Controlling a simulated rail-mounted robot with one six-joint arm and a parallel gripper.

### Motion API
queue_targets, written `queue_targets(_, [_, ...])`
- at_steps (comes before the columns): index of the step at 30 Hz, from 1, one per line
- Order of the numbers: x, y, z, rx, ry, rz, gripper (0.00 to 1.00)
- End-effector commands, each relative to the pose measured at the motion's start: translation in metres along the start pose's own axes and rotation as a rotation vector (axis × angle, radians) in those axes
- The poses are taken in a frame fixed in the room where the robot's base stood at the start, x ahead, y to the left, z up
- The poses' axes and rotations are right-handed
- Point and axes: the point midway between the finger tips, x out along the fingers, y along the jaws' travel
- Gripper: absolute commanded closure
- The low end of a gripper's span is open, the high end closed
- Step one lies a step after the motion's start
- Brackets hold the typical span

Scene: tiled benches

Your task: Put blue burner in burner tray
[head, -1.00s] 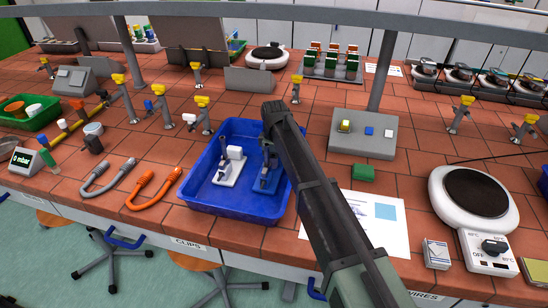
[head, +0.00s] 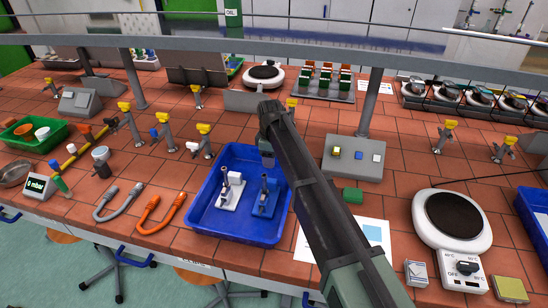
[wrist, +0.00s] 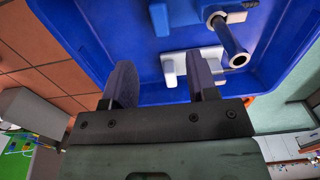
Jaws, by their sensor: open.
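The blue burner (head: 264,203) stands upright in the blue tray (head: 215,232), on its right side. A white burner (head: 226,199) stands to its left in the same tray. My gripper (head: 267,158) hangs above the back part of the tray, apart from the blue burner. In the wrist view my gripper (wrist: 163,82) is open, with nothing held between its fingers. White base pieces and a grey-blue tube show in the tray beyond the fingers. I cannot tell which burner that tube belongs to.
Grey and orange hoses (head: 160,213) lie left of the tray. A grey switch box (head: 350,170), a green block (head: 352,195) and a paper sheet lie to the right. A hotplate (head: 452,222) stands farther right. A grey rail crosses above the bench.

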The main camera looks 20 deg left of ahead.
Motion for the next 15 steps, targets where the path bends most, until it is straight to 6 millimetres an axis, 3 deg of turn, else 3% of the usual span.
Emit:
queue_targets(5, [0.002, -0.002, 0.006, 0.016, 0.0, 0.0, 0.47])
queue_targets(7, [0.002, -0.009, 0.034, 0.089, 0.0, 0.0, 0.47])
queue_targets(8, [0.002, -0.015, 0.053, 0.145, 0.0, 0.0, 0.47])
queue_targets(11, [0.002, -0.051, 0.148, 0.44, -0.001, 0.0, 0.47])
queue_targets(12, [0.002, -0.072, 0.192, 0.594, -0.001, 0.0, 0.47])
queue_targets(15, [0.002, -0.139, 0.289, 1.0, 0.0, 0.001, 0.47])
